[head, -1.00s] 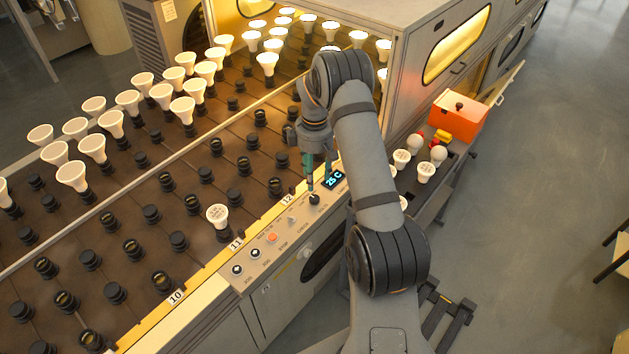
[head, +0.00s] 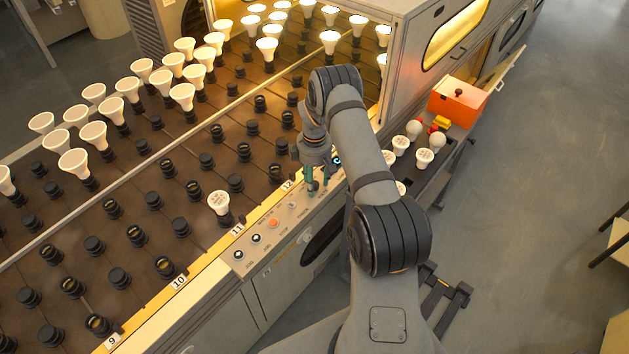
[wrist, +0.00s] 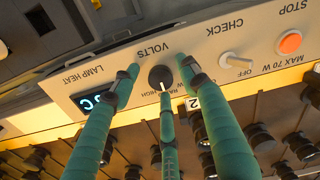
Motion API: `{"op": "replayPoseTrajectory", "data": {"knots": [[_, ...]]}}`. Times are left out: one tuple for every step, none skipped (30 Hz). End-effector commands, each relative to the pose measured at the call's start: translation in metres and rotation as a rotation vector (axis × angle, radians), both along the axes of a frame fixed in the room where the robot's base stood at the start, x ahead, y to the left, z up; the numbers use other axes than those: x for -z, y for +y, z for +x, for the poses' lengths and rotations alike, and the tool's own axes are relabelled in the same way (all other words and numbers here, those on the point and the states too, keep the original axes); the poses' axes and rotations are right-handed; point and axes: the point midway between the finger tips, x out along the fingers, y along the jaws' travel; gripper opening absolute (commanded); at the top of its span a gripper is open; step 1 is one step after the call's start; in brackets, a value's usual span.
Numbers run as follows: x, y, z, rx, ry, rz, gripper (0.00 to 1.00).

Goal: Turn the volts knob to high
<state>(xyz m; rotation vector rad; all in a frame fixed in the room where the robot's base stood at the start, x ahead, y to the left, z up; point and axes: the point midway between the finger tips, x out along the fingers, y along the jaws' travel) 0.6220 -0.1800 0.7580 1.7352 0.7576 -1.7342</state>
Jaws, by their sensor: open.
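The volts knob (wrist: 161,77) is a small black round knob with a white pointer mark, on the sloped grey control panel (wrist: 205,55). In the wrist view the mark points down the picture, toward small lettering partly covered by a finger. My gripper (wrist: 160,74) has green fingers and is open around the knob, one finger on its left, one on its right and one below it. I cannot tell whether any finger touches it. In the head view my gripper (head: 318,188) is down at the panel, and it hides the knob there.
On the panel are the check switch (wrist: 236,61), the orange stop button (wrist: 289,42) and a lit display (wrist: 97,101). The lamp bed with black sockets (head: 155,200) and white bulbs lies beyond. An orange box (head: 458,101) and loose bulbs stand at the right.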

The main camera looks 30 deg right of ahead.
Motion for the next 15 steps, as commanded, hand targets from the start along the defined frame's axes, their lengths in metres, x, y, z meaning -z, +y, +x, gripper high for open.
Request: {"op": "replayPoseTrajectory", "data": {"knots": [[-0.0001, 0.0000, 0.0000, 0.000, 0.000, 0.000, 0.45], [-0.0001, 0.0000, 0.0000, 0.000, 0.000, 0.000, 0.44], [-0.0001, 0.0000, 0.0000, 0.000, 0.000, 0.000, 0.42], [-0.0002, 0.0000, 0.0000, 0.000, 0.000, 0.000, 0.40], [-0.0002, 0.0000, 0.0000, 0.000, 0.000, 0.000, 0.38], [-0.0002, 0.0001, -0.0001, 0.000, 0.000, 0.000, 0.36], [-0.0002, 0.0001, -0.0001, 0.000, 0.000, 0.000, 0.34], [-0.0003, 0.0001, -0.0001, 0.000, 0.000, 0.000, 0.32], [-0.0003, 0.0001, -0.0001, 0.000, 0.000, 0.000, 0.30], [-0.0003, 0.0001, -0.0001, 0.000, 0.000, 0.000, 0.28], [-0.0003, 0.0001, -0.0001, 0.000, 0.000, 0.000, 0.27], [-0.0003, 0.0001, -0.0001, 0.000, 0.000, 0.000, 0.24], [-0.0003, 0.0000, -0.0001, 0.000, 0.000, 0.000, 0.22], [-0.0003, 0.0001, -0.0002, 0.000, 0.000, 0.000, 0.21], [-0.0003, 0.0000, -0.0003, 0.000, 0.001, 0.001, 0.18]]}}
